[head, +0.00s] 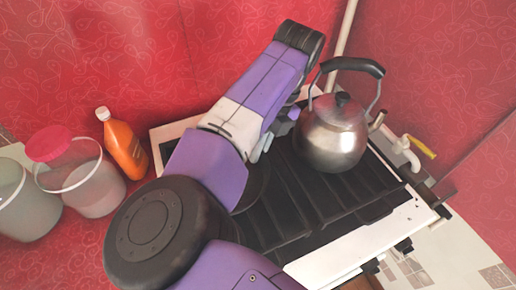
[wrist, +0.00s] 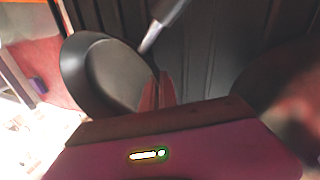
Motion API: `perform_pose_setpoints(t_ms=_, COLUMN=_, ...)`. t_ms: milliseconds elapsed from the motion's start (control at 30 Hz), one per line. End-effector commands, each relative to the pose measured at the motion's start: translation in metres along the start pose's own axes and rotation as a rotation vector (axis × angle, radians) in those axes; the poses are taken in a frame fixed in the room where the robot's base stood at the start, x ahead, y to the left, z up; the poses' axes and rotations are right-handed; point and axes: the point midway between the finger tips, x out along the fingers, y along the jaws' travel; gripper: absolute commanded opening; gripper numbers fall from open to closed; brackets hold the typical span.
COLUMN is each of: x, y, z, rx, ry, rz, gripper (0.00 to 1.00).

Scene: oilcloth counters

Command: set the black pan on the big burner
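The black pan (wrist: 105,70) shows at the left of the wrist view, with its handle (wrist: 165,20) running up and to the right from a pale metal joint. In the head view only a dark edge of the pan (head: 258,185) shows beside my arm, over the stove. My gripper (wrist: 158,88) has its reddish fingers close together at the pan's near rim. Whether they pinch the rim or only stand beside it is unclear. The big burner cannot be made out.
A steel kettle (head: 331,138) with a black handle stands on the stove's black grate (head: 300,195), right of my arm. An orange bottle (head: 123,148), a red-lidded container (head: 92,185) and a pale tub (head: 22,205) stand left.

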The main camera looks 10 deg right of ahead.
Motion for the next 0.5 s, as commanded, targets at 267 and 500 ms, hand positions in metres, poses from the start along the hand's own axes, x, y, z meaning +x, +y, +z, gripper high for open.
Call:
perform_pose_setpoints(t_ms=267, x=0.0011, y=0.0001, z=0.0006, rx=-0.001, ry=-0.002, rz=0.002, gripper=0.24)
perform_pose_setpoints(t_ms=500, x=0.0018, y=-0.0004, z=0.0003, rx=0.0, ry=-0.001, rz=0.001, gripper=0.28)
